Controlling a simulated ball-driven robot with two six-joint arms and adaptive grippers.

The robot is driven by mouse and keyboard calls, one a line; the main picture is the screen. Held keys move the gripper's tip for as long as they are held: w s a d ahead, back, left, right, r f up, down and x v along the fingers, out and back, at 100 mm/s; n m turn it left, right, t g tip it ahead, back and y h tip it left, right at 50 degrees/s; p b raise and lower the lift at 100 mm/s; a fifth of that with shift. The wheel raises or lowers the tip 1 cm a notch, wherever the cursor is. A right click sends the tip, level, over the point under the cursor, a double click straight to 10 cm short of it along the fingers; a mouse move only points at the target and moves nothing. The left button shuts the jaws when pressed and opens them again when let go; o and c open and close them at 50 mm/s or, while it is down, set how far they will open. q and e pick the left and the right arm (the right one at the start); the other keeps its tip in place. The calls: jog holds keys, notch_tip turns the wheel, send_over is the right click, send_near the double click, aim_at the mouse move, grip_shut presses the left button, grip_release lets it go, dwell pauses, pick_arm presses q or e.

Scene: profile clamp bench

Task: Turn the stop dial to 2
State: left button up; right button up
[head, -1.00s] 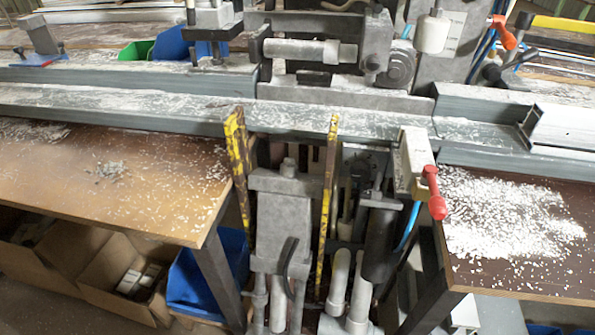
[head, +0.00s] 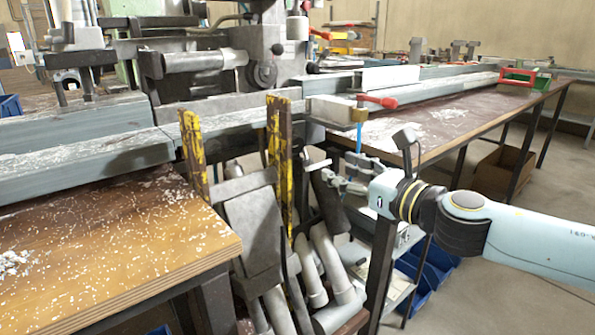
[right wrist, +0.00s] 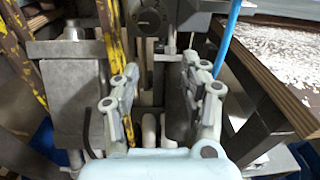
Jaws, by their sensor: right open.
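My right gripper (head: 338,172) comes in from the right, below the red-handled clamp, and points at the machine's lower front. In the right wrist view its two fingers (right wrist: 160,74) are spread apart with nothing between them. Beyond the fingertips is a dark round part like a dial (right wrist: 148,21) on a dark block; I cannot tell whether it is the stop dial. No number or pointer setting can be read. In the head view the gripper and bench parts crowd that area. My left gripper is not in view.
Yellow-black uprights (head: 279,150) stand left of my gripper. A red lever (head: 377,102) sits on the clamp block above it, with a blue hose (head: 359,130) below. The wooden bench (head: 130,240) is at left; open floor lies at right.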

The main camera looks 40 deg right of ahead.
aim_at(298, 145)
jog(key=shift+n+t+y, duration=0.3)
jog(key=shift+n, duration=0.6)
jog(key=w+p, duration=0.2)
jog(key=w, duration=0.1)
jog(key=w+a+r+p, duration=0.1)
jog(key=w+p, duration=0.1)
jog(key=w, duration=0.1)
jog(key=w+a+r+p, duration=0.1)
jog(key=w+p, duration=0.1)
jog(key=w, duration=0.2)
jog(key=shift+r, duration=0.15)
jog(key=shift+w+a, duration=0.1)
jog(key=shift+w, duration=0.35)
jog(key=shift+c, duration=0.2)
jog(key=c, duration=0.8)
